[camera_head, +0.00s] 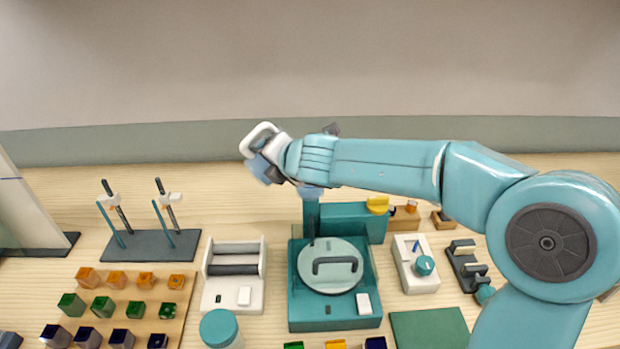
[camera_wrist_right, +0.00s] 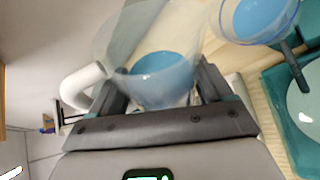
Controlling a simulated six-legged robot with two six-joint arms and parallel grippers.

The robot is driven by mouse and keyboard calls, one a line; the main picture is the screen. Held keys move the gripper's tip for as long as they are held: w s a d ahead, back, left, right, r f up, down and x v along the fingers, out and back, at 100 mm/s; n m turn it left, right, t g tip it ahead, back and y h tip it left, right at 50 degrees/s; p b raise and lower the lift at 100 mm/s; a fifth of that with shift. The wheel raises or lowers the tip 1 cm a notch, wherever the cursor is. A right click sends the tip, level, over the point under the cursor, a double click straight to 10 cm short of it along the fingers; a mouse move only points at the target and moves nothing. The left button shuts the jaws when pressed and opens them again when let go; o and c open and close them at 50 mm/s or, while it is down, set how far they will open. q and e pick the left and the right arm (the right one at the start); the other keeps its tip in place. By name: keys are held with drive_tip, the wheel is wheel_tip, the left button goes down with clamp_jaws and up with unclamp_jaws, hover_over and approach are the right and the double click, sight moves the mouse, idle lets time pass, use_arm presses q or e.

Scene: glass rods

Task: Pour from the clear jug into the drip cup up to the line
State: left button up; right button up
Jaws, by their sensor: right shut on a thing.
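The clear jug (camera_wrist_right: 155,72) with a white handle (camera_wrist_right: 84,86) and blue liquid inside is between the fingers of my right gripper (camera_wrist_right: 165,90), which is shut on it. In the head view the jug's white handle (camera_head: 258,138) shows at the end of my right arm, well above the table; the arm hides part of the jug. The drip cup (camera_wrist_right: 258,20), also holding blue liquid, is at the top right of the wrist view, close to the jug. In the head view it is mostly hidden under my wrist. I cannot make out its line or any stream. My left gripper is out of view.
Below stands a teal machine (camera_head: 297,318) with a round plate (camera_head: 332,264). A white roller device (camera_head: 233,300), a dark rod stand (camera_head: 150,250) and a tray of coloured cubes (camera_head: 172,318) are left of it. A white dial box (camera_head: 414,262) is to its right.

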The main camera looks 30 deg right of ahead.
idle(0.4)
drive_tip(key=shift+r, duration=0.2)
drive_tip(key=shift+r+p, duration=0.1)
drive_tip(key=shift+p, duration=0.25)
idle(0.5)
drive_tip(key=shift+d+m+y, duration=0.1)
drive_tip(key=shift+m+y, duration=0.2)
drive_tip(key=shift+r, duration=0.1)
idle(0.5)
drive_tip(key=shift+r+p, duration=0.15)
drive_tip(key=shift+p, duration=0.3)
idle(0.5)
drive_tip(key=shift+r+m+y+p, duration=0.15)
drive_tip(key=shift+m+y+p, duration=0.15)
